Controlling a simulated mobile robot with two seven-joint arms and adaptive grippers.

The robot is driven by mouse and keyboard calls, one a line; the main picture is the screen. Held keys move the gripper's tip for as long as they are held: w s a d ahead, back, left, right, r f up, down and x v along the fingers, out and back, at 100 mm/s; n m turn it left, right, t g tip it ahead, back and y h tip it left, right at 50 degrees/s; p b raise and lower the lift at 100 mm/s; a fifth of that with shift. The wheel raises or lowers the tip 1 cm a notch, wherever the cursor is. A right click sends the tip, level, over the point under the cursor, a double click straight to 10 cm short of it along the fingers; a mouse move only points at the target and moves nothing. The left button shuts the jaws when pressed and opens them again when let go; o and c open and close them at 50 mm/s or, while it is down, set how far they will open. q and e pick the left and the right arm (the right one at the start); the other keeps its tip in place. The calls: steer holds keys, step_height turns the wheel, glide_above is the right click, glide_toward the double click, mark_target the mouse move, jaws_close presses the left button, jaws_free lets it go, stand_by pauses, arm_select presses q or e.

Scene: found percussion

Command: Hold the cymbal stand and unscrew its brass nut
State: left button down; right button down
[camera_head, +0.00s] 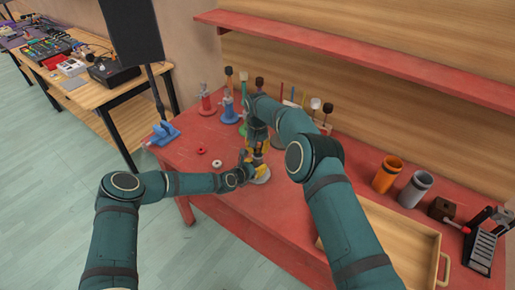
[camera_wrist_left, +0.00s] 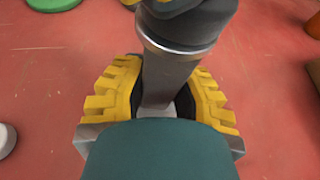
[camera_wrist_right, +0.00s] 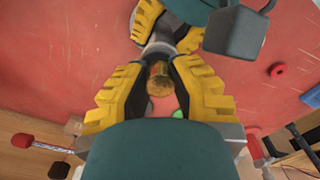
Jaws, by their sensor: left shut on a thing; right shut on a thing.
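The cymbal stand is a dark grey post (camera_wrist_left: 168,75) with a silver ring, on a pale round base (camera_head: 262,179) on the red table. My left gripper (camera_wrist_left: 158,100) is shut on its post, with yellow ridged fingers on either side. The brass nut (camera_wrist_right: 160,79) is at the top of the stand. My right gripper (camera_wrist_right: 162,88) is shut on the nut from above. The left gripper's yellow fingers also show just below it in the right wrist view. In the head view, my right arm and both grippers hide most of the stand.
The red table (camera_head: 215,180) carries a red ring (camera_head: 201,151) and a white ring (camera_head: 217,163) to the left. Several colored stands are at the back. A wooden tray (camera_head: 437,262), an orange cup (camera_head: 386,176) and a grey cup (camera_head: 414,190) are at right.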

mark_target(258, 147)
arm_select(q)
steer(key=shift+r, duration=0.1)
arm_select(e)
steer(key=n, duration=0.5)
steer(key=shift+n, duration=0.3)
steer(key=n, duration=0.6)
steer(key=shift+n, duration=0.3)
steer(key=shift+r, duration=0.1)
steer(key=shift+r, duration=1)
steer(key=shift+r, duration=2)
arm_select(q)
steer(key=c, duration=0.8)
jaws_free()
steer(key=shift+o, duration=0.2)
